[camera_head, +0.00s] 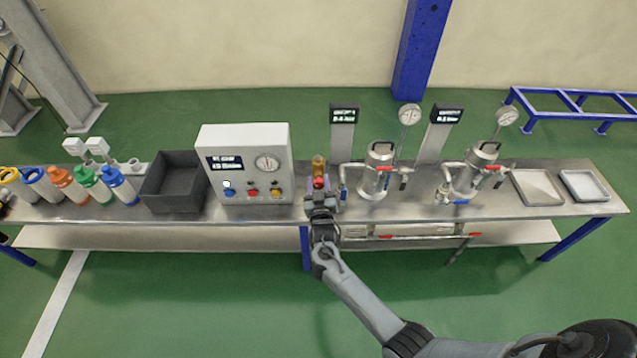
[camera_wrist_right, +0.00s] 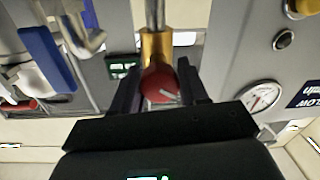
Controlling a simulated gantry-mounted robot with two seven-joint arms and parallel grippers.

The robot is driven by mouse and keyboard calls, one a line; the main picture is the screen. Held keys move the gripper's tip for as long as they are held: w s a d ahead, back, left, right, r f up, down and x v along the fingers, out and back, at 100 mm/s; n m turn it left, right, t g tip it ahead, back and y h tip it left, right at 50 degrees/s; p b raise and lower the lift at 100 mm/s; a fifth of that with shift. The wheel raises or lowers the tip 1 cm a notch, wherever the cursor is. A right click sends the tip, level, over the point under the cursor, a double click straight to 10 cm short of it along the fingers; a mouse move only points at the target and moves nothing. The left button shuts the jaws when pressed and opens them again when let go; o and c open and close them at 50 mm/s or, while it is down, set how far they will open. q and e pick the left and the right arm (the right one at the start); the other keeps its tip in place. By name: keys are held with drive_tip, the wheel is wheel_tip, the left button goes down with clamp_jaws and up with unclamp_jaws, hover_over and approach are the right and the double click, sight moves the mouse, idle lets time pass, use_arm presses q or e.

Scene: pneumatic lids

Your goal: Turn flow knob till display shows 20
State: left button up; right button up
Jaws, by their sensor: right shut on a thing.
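The red knob (camera_head: 319,183) sits on the front of a brass valve body (camera_head: 318,164), just right of the white control box (camera_head: 245,140). In the right wrist view the knob (camera_wrist_right: 160,85) lies between the two dark fingers of my right gripper (camera_wrist_right: 160,92), below the brass body (camera_wrist_right: 156,46). My right gripper (camera_head: 320,193) is shut on this knob. The control box's dark display (camera_head: 225,162) has white text too small to read surely. In the wrist view a dark panel (camera_wrist_right: 304,95) reads partly "FLOW". My left gripper is not in view.
Two steel vessels (camera_head: 378,170) with pipes, gauges and small post displays (camera_head: 344,114) stand right of the valve. A black bin (camera_head: 175,182) and several coloured cylinders (camera_head: 70,186) stand left on the steel bench. Two shallow trays (camera_head: 585,187) lie at the right end.

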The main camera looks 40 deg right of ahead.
drive_tip(key=n+p, duration=0.1)
drive_tip(key=n, duration=0.1)
drive_tip(key=n+p, duration=0.1)
drive_tip(key=p, duration=0.1)
drive_tip(key=shift+r+n, duration=0.2)
drive_tip(key=shift+n, duration=0.2)
drive_tip(key=n+p, duration=0.1)
drive_tip(key=n, duration=0.2)
drive_tip(key=shift+f+g+p, duration=0.1)
drive_tip(key=shift+g+p, duration=0.2)
drive_tip(key=shift+p, duration=0.05)
drive_tip(key=shift+n+p, duration=0.35)
drive_tip(key=shift+n, duration=0.65)
drive_tip(key=shift+f, duration=0.1)
drive_tip(key=o, duration=1)
drive_tip(key=shift+o, duration=0.2)
